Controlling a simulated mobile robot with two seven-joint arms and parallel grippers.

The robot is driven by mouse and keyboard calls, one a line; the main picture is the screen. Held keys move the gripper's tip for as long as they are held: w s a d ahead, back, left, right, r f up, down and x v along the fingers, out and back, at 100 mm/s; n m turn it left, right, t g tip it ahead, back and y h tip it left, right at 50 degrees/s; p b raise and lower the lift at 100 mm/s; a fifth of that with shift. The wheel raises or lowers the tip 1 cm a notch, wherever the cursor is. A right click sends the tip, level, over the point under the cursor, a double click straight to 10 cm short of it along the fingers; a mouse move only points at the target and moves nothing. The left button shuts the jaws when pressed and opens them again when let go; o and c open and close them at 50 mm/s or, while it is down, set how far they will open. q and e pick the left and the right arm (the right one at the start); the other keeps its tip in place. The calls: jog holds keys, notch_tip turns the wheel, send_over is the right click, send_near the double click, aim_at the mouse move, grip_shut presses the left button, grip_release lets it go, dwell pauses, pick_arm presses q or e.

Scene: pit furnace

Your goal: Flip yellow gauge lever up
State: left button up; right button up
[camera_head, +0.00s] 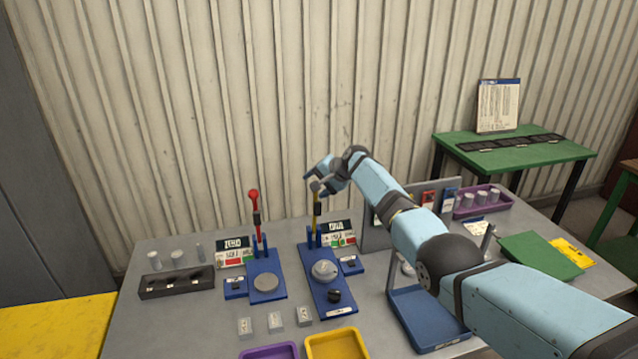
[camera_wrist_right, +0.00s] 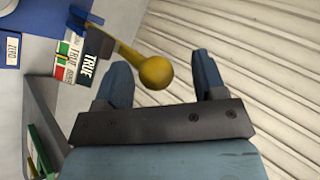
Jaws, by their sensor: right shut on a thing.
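The yellow gauge lever (camera_head: 317,218) stands about upright on the right-hand blue gauge base (camera_head: 318,270), which bears a round grey gauge. In the right wrist view its yellow ball knob (camera_wrist_right: 155,72) lies between the two fingers of my right gripper (camera_wrist_right: 160,78). My right gripper (camera_head: 320,180) is at the lever's top in the head view and is shut on the lever's knob. Exact finger contact is hard to see. My left gripper is in neither view.
A red lever (camera_head: 254,210) stands upright on a second blue base (camera_head: 268,292) to the left. Signs stand behind both. Small grey blocks (camera_head: 275,322), a purple tray (camera_head: 268,352) and a yellow tray (camera_head: 337,345) lie in front. A blue tray (camera_head: 425,320) lies below my right arm.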

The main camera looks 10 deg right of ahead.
jog(key=shift+a, duration=0.15)
jog(key=shift+s+d+r+p, duration=0.3)
jog(key=shift+d+r+p, duration=0.05)
jog(key=shift+r+p, duration=0.1)
jog(key=b+v, duration=0.1)
jog(key=v, duration=1.1)
jog(key=shift+s+d+r, duration=0.2)
jog(key=shift+d, duration=0.05)
